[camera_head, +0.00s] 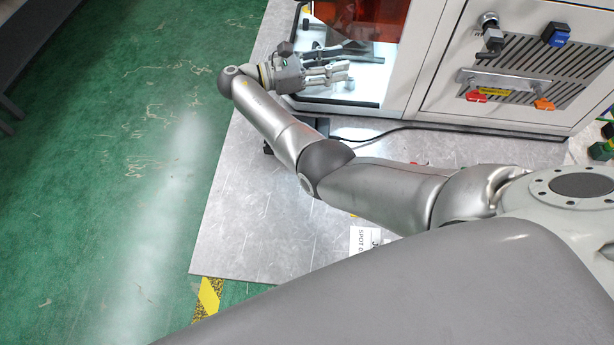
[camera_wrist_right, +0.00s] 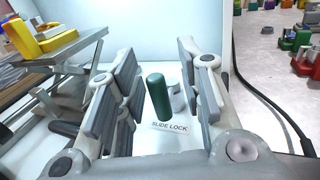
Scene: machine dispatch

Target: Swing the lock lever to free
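The lock lever shows as an upright dark green grip (camera_wrist_right: 158,97) in the right wrist view, beside a white label (camera_wrist_right: 170,127) reading "SLIDE LOCK". My right gripper (camera_wrist_right: 155,90) is open, with one finger left of the grip and one right of it. Gaps show on both sides of the grip, and I see no contact. In the head view my right gripper (camera_head: 338,72) reaches in at the open front of the white machine (camera_head: 428,60). The lever cannot be made out there. My left gripper is not in view.
The machine's front panel has a key switch (camera_head: 489,38), a blue knob (camera_head: 556,35) and orange-red pieces. A metal slide (camera_wrist_right: 65,42) bearing yellow parts lies left in the wrist view. A black cable (camera_head: 400,128) runs along the base. Green floor at left is clear.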

